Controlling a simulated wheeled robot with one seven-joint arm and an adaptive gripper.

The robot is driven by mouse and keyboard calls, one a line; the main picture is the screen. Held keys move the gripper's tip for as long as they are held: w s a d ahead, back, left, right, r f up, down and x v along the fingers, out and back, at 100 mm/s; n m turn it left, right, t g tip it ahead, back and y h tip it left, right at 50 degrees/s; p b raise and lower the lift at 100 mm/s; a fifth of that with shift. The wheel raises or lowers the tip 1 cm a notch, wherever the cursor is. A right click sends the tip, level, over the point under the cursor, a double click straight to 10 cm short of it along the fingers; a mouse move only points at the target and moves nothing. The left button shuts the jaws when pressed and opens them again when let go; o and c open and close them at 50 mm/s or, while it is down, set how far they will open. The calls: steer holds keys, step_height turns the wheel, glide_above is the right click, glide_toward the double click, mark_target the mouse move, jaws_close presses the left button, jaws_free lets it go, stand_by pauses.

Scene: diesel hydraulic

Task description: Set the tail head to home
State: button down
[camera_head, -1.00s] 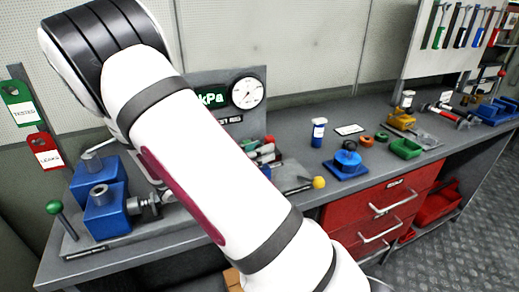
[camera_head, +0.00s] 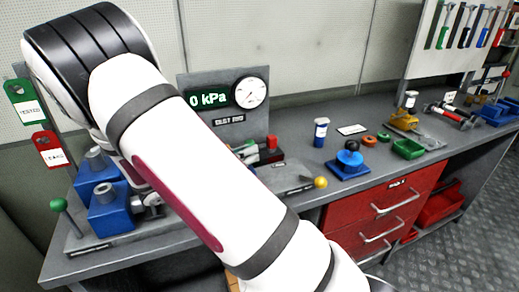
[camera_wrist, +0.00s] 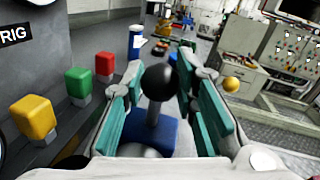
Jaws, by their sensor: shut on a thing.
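In the wrist view a black ball knob (camera_wrist: 158,82) stands on a short grey stem above a blue block (camera_wrist: 150,133), which I take to be the tail head. My gripper (camera_wrist: 160,70) has its teal-padded fingers on both sides of the knob and is shut on it. In the head view my arm covers the gripper, the knob and this block. The test rig panel (camera_head: 222,98) reads 0 kPa beside a round gauge (camera_head: 251,92). Two blue blocks (camera_head: 108,212) with grey ports stand at the rig's left end.
Yellow (camera_wrist: 33,117), green (camera_wrist: 78,82) and red (camera_wrist: 104,65) knobs stand close left of my fingers. A yellow ball (camera_head: 320,182) is at the rig's right end, a green ball lever (camera_head: 57,204) at its left. A blue-labelled bottle (camera_head: 320,132) stands farther along the bench.

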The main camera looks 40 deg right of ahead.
steer(key=shift+w+a, duration=0.2)
steer(key=shift+a, duration=0.4)
steer(key=shift+w+a, duration=0.15)
steer(key=shift+a, duration=0.4)
steer(key=c, duration=1.3)
jaws_free()
steer(key=shift+a, duration=0.2)
steer(key=shift+d, duration=0.1)
steer(key=shift+r, duration=0.1)
step_height(320, 180, up, 10)
steer(key=shift+f, duration=0.1)
